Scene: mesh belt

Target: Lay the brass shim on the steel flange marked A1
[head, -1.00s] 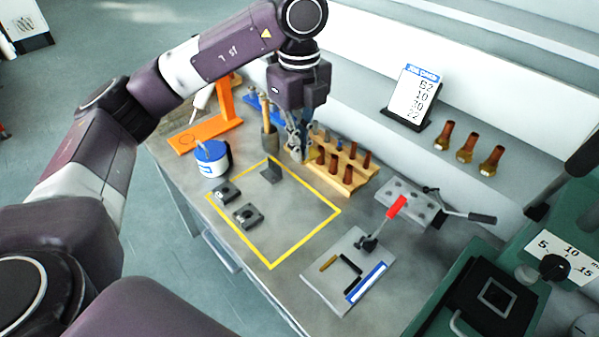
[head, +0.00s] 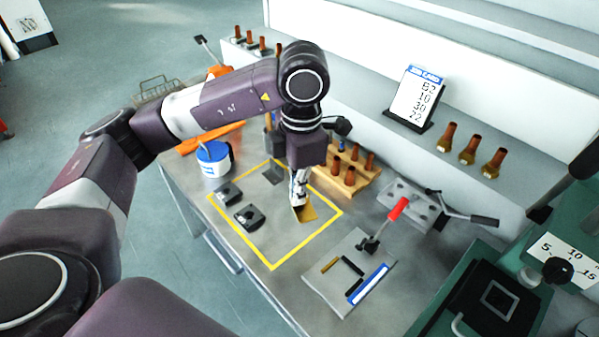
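My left gripper (head: 299,200) points down over the right part of the yellow-outlined area. It is shut on the brass shim (head: 308,213), a thin gold plate that hangs tilted below its fingertips. Two dark flange-like blocks with holes lie to the left inside the outline: one farther back (head: 228,193) and one nearer (head: 249,217). Their pale marks are too small to read, so I cannot tell which is A1. The shim is apart from both. My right gripper is not in view.
A dark angled piece (head: 273,173) lies at the outline's back corner. A wooden rack (head: 345,178) with copper-coloured pegs stands just behind the gripper. A grey plate (head: 320,283) with small bars and a red-handled clamp (head: 398,209) are to the right. A blue-and-white tin (head: 213,160) stands left.

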